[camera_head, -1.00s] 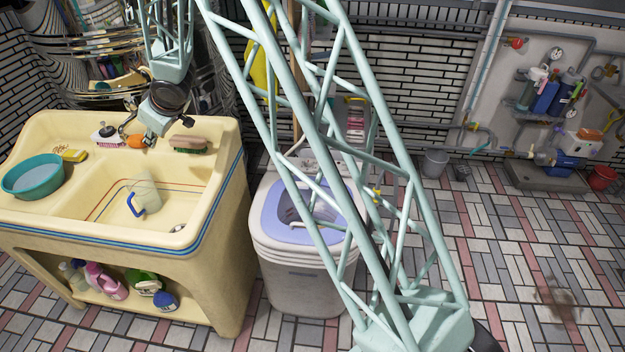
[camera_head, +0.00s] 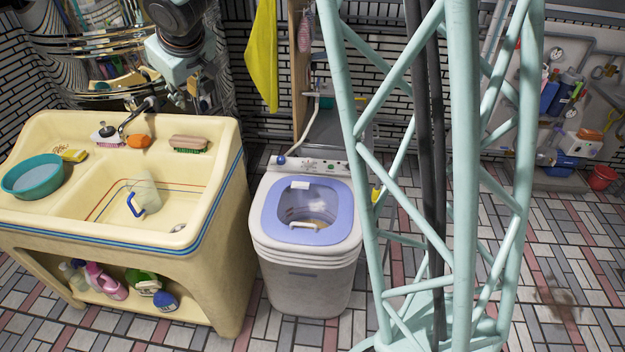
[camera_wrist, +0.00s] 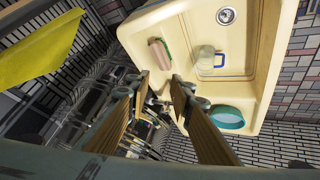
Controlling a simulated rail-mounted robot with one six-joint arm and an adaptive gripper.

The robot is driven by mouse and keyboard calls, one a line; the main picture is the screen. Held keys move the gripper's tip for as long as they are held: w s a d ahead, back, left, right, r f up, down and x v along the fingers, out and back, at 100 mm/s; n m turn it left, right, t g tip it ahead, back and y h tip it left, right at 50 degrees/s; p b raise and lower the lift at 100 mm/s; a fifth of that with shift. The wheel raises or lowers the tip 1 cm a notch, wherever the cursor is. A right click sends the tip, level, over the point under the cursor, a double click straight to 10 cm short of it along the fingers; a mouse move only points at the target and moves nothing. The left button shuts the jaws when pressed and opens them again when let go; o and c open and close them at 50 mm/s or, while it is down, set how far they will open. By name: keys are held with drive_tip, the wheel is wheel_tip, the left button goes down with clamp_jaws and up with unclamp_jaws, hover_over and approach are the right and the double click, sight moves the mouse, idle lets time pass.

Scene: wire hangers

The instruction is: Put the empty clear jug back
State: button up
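The clear jug (camera_head: 146,193) with a blue handle is inside the basin of the cream sink (camera_head: 222,190). It looks empty, and I cannot tell whether it stands or lies. The wrist view also shows the jug (camera_wrist: 205,58), beyond my gripper and to the right. My gripper (camera_wrist: 160,92) is open and empty, its two fingers apart. In the head view it is above and behind the sink's back edge, partly hidden by my wrist, clear of the jug.
A teal bowl (camera_head: 33,176), yellow sponge (camera_head: 73,154), orange item (camera_head: 138,142) and brush (camera_head: 188,143) sit on the sink's rim. A faucet (camera_head: 136,112) rises behind the basin. Bottles (camera_head: 105,282) fill the shelf below. A washing machine (camera_head: 305,255) stands to the right; a yellow cloth (camera_head: 262,55) hangs behind.

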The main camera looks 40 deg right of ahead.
drive_tip(key=s+d+r+m+g, duration=0.1)
drive_tip(key=s+d+r, duration=0.15)
drive_tip(key=s, duration=0.65)
drive_tip(key=s+d+r+m+h, duration=0.1)
drive_tip(key=s+r, duration=0.3)
drive_tip(key=s, duration=0.5)
drive_tip(key=s+d+r+m+g, duration=0.15)
drive_tip(key=s+r, duration=0.25)
drive_tip(key=s, duration=0.5)
drive_tip(key=s+a+f, duration=0.1)
drive_tip(key=s, duration=1.3)
drive_tip(key=s+a+f+g+y, duration=0.1)
drive_tip(key=s+a, duration=0.1)
drive_tip(key=s, duration=1.1)
drive_tip(key=shift+s+m, duration=0.35)
